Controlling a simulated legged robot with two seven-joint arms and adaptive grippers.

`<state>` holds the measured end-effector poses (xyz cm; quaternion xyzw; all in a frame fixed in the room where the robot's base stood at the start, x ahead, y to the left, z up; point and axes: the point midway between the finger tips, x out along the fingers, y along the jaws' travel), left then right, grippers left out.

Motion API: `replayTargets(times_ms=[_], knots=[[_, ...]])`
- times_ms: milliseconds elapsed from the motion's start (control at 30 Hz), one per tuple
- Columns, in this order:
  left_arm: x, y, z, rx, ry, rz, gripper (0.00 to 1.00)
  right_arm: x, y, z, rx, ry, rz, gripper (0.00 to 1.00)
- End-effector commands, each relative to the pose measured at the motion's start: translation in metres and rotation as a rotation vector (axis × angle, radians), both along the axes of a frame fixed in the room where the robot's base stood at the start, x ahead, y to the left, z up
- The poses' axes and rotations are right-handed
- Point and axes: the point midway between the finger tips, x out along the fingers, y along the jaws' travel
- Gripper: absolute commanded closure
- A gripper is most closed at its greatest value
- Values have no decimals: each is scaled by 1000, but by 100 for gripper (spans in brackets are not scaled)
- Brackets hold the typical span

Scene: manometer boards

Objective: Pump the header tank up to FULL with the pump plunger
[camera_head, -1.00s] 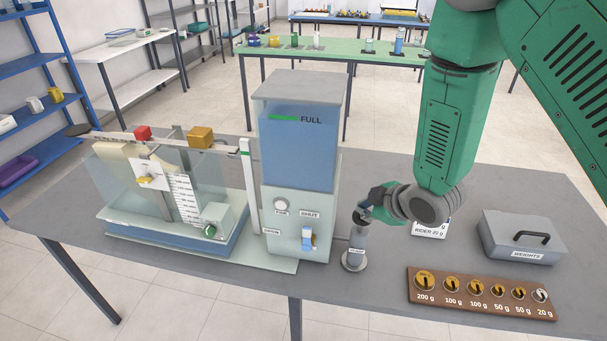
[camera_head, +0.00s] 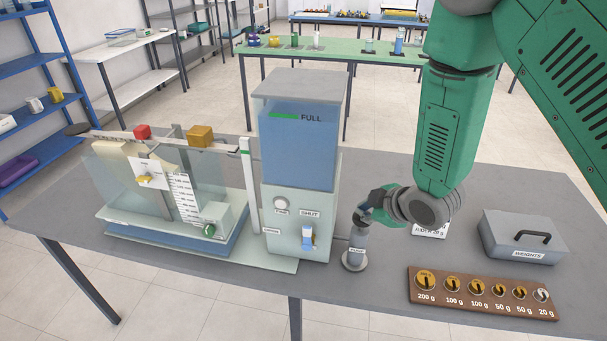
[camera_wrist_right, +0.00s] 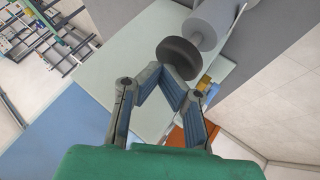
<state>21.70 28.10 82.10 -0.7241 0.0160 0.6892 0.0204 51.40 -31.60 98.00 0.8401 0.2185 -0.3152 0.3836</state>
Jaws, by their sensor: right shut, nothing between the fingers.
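The header tank (camera_head: 298,160) stands in the middle of the table, with blue water behind its clear front. A green FULL mark (camera_head: 284,116) is near its top; the water reaches about that height, but I cannot tell the exact level. The pump (camera_head: 355,248) is a small grey upright cylinder to the right of the tank. Its dark round plunger knob (camera_wrist_right: 180,62) shows in the right wrist view. My right gripper (camera_head: 361,216) is shut and empty, its fingertips at the knob on top of the pump; contact is unclear. My left gripper is out of view.
A balance tank (camera_head: 170,235) stands at left. A grey WEIGHTS box (camera_head: 522,240), a wooden weight rack (camera_head: 480,300) and a RIDER card (camera_head: 430,231) lie at right. A valve lever (camera_head: 308,238) sits low on the tank's front, below a SHUT label.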

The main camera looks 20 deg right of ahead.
Motion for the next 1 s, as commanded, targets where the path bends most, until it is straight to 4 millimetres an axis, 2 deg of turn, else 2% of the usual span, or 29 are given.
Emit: replayTargets(times_ms=[1000], knots=[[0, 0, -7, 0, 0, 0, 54, -1, 0, -10, 0, 4, 1, 100]])
